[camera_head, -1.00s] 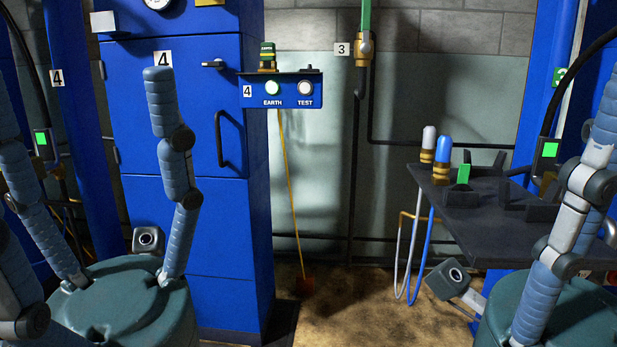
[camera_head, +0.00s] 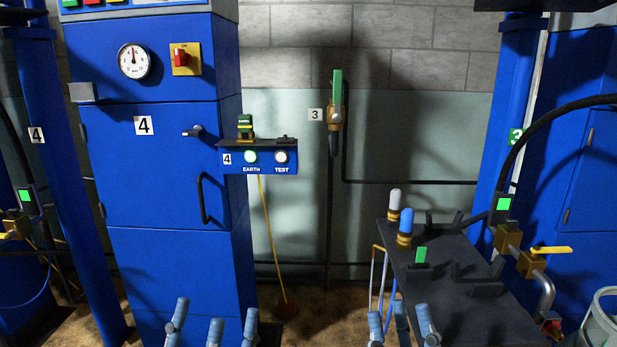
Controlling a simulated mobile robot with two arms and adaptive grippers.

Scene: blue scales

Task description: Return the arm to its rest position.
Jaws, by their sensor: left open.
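My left gripper (camera_head: 214,326) shows at the bottom edge left of centre, in front of the foot of the blue cabinet. Only its blue-grey fingertips are in view, spread apart with nothing between them. My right gripper (camera_head: 402,326) shows at the bottom edge right of centre, at the near left side of the dark table. Its fingertips also stand apart and appear empty. Both palms and both arms are below the picture. Neither gripper visibly holds anything.
A blue cabinet (camera_head: 160,185) with a gauge stands at left. An EARTH/TEST panel (camera_head: 262,160) is beside it. The dark table (camera_head: 465,315) at right carries a white-topped and a blue-topped indicator (camera_head: 405,228). A yellow-handled valve pipe (camera_head: 540,265) is beyond.

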